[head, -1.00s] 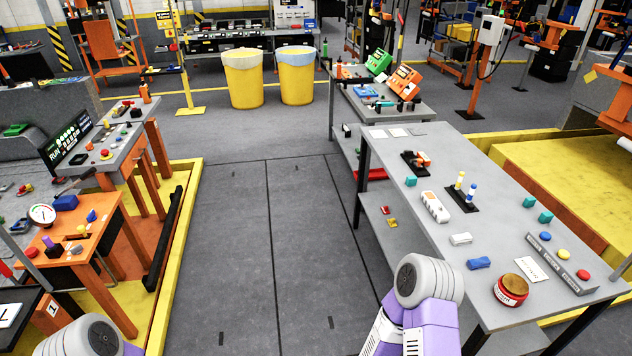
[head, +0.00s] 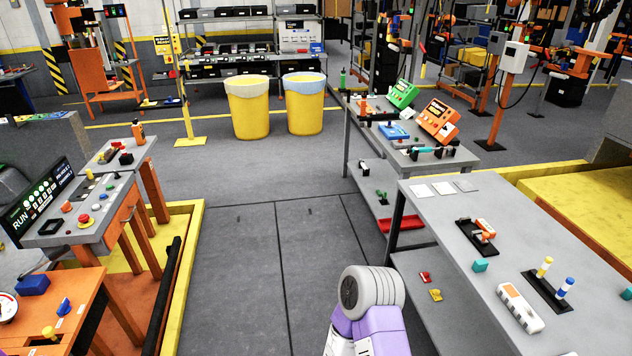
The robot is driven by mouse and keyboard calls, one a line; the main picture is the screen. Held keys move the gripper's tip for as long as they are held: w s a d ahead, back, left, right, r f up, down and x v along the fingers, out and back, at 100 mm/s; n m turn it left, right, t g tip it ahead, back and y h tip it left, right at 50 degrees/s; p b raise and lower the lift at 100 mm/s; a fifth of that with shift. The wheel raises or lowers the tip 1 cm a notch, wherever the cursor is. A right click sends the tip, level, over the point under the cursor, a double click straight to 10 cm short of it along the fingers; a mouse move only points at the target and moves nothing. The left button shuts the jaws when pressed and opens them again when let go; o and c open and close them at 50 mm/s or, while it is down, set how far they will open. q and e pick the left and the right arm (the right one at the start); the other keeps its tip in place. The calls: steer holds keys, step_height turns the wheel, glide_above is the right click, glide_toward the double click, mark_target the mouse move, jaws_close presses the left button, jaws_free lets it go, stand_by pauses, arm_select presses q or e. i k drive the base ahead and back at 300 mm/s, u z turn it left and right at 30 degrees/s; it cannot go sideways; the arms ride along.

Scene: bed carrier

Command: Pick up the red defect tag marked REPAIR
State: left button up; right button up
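No tag with a readable REPAIR marking shows in the head view. A small red item (head: 425,277) lies on the lower shelf of the right-hand grey table, beside a small yellow item (head: 435,295). Both are too small to tell whether they are tags. Neither of my grippers is in view. Only a grey and purple link of my own arm shows at the bottom centre, left of that shelf.
The grey table (head: 440,225) on the right carries a white block (head: 519,307) and small parts. A second grey bench (head: 440,157) stands behind it. Yellow bins (head: 304,105) stand at the back. A yellow-edged platform (head: 172,290) lies left. The floor aisle (head: 237,265) between is clear.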

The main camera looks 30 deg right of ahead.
mark_target(425, 275)
steer(key=z, duration=0.1)
steer(key=i, duration=2.05)
steer(key=z, duration=1.25)
steer(key=i, duration=1.2)
steer(key=z, duration=1.6)
steer(key=i, duration=0.8)
steer(key=z, duration=0.1)
